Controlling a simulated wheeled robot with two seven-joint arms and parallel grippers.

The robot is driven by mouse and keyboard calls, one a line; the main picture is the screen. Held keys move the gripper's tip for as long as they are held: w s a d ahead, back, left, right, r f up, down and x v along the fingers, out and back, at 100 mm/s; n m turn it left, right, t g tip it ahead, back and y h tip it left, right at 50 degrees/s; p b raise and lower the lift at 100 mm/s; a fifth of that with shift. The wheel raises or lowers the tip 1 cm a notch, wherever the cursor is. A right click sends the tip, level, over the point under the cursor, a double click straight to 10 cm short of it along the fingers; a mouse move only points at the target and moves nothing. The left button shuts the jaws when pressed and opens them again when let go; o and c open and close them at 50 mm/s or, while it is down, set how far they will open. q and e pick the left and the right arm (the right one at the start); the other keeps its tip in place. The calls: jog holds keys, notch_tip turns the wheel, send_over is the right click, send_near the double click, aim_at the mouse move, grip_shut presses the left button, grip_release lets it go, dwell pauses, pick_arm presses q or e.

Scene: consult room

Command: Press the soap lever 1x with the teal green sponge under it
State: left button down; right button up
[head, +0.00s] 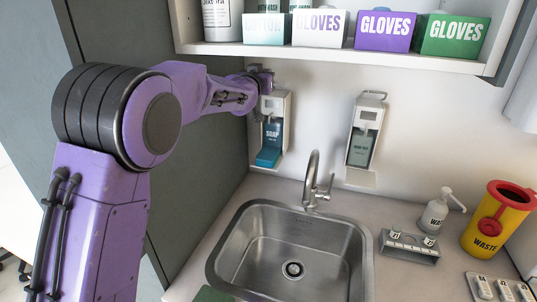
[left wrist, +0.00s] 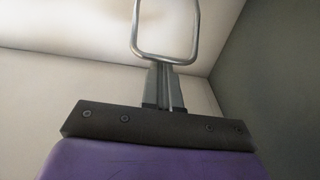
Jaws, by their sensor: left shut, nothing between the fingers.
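The soap dispenser (head: 285,107), white with a "SOAP" label, hangs on the wall left of the tap. A bright teal block (head: 268,158) shows at its foot, under the label; I cannot tell for sure whether it is the sponge or part of the bottle. My left gripper (head: 264,82) is at the top of this dispenser, partly hidden by its own arm. In the left wrist view the left gripper (left wrist: 164,72) is shut and empty, and the steel loop lever (left wrist: 165,58) shows just beyond its tips; contact is unclear. My right gripper is out of view.
A second dispenser (head: 362,135) hangs to the right. Below are the steel sink (head: 230,250) and tap (head: 312,180). A dark green item (head: 212,294) is cut off at the bottom edge. A shelf (head: 340,54) with glove boxes is above; a yellow waste bin (head: 490,225) stands right.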

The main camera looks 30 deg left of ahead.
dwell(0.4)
pick_arm(q)
jog(key=p+v, duration=0.1)
jog(key=v, duration=0.9)
dwell(0.4)
jog(key=shift+r, duration=0.1)
